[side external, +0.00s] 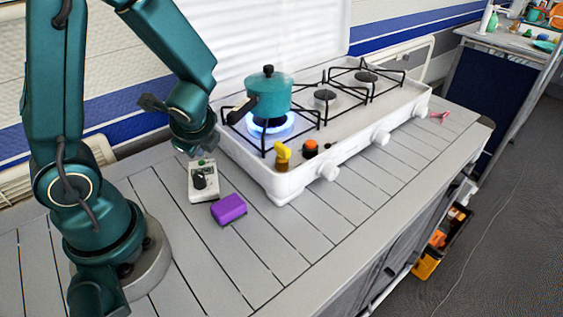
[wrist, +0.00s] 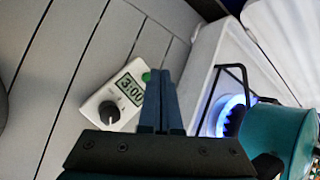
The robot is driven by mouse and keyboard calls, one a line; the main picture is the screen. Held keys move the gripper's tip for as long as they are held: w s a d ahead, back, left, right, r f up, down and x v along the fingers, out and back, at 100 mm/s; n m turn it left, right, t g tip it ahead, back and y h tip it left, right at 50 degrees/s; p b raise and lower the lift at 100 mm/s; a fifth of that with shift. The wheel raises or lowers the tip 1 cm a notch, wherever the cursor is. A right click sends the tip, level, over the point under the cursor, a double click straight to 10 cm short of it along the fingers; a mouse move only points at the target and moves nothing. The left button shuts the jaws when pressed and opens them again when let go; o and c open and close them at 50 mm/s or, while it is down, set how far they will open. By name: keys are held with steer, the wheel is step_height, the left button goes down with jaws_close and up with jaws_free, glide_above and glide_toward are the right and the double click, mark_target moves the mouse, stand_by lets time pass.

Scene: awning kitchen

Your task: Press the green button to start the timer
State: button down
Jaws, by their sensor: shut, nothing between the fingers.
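The timer (side external: 203,181) is a small white box on the grey slatted counter, left of the stove. In the wrist view the timer (wrist: 112,106) shows a black knob and a display reading 3:00. The green button (wrist: 146,77) sits at the timer's corner beside the display, close to my fingertips in the picture. In the side view the green button (side external: 202,162) shows at the timer's far end, just below my gripper (side external: 203,150). My gripper (wrist: 160,75) is shut and empty. I cannot tell whether the fingertips touch the button.
A white stove (side external: 270,180) stands right of the timer, with a teal pot (side external: 268,97) over a lit blue flame (side external: 262,125). A purple block (side external: 229,209) lies near the timer.

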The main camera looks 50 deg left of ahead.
steer(key=shift+f, duration=0.4)
steer(key=shift+f, duration=0.3)
stand_by(0.5)
steer(key=shift+r, duration=0.75)
steer(key=shift+r, duration=0.15)
steer(key=shift+r, duration=2.4)
